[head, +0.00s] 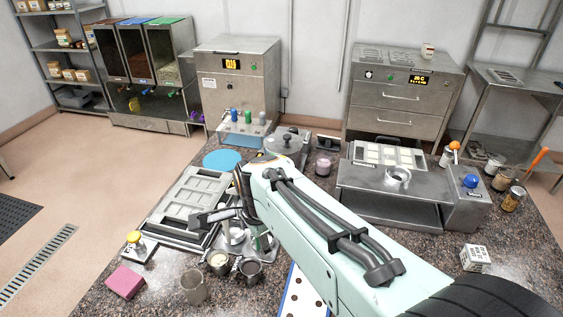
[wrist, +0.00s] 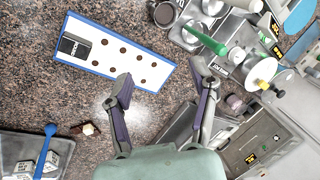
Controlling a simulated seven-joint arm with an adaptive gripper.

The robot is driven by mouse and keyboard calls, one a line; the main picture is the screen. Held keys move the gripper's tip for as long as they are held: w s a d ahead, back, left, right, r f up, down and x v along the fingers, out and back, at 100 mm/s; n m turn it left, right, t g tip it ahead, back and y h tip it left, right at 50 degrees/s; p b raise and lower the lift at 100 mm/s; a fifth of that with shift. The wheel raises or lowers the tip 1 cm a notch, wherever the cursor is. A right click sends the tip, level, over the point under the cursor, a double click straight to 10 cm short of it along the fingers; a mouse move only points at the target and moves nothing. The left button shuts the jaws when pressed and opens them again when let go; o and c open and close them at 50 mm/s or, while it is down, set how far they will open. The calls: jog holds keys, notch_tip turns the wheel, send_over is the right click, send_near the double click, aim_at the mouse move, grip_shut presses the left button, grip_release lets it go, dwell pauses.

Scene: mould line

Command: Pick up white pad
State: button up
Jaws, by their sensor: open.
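My gripper (head: 222,218) is open in the head view, low over the left part of the speckled counter. In the wrist view its fingers (wrist: 162,78) are spread, with nothing held between them. A flat white board (wrist: 118,58) with a blue border and several brown dots lies on the counter ahead of the fingers. A black labelled block sits at its left end. Part of this board (head: 297,298) shows in the head view, partly hidden by my arm. I cannot tell whether it is the white pad; no other plain white pad is clear.
A pink block (head: 125,281) lies at the front left. Metal cups (head: 218,262) and a grey mould tray (head: 188,200) crowd the gripper. A steel stand (head: 388,188) is at the right, with a pale dotted cube (head: 475,258) nearby.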

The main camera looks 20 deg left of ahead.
jog(key=s+a+f+n+g, duration=0.1)
jog(key=s+a+f+n, duration=0.1)
jog(key=s+a+f, duration=0.3)
jog(key=s+a+f+n+g, duration=0.1)
jog(key=s+a+f, duration=0.2)
jog(key=a+f, duration=0.35)
jog(key=s+a+f+n, duration=0.1)
jog(key=s, duration=0.2)
jog(key=s+a+f+n+h, duration=0.1)
jog(key=s+f, duration=0.1)
jog(key=s, duration=0.1)
jog(key=s+a+f+n, duration=0.1)
jog(key=s+a, duration=0.1)
jog(key=s, duration=0.1)
jog(key=shift+s+f+g+h, duration=0.35)
jog(key=shift+f+g+h, duration=0.05)
jog(key=shift+s+f, duration=0.2)
jog(key=shift+f, duration=0.1)
notch_tip(320, 180, down, 6)
jog(key=shift+r, duration=0.1)
grip_shut()
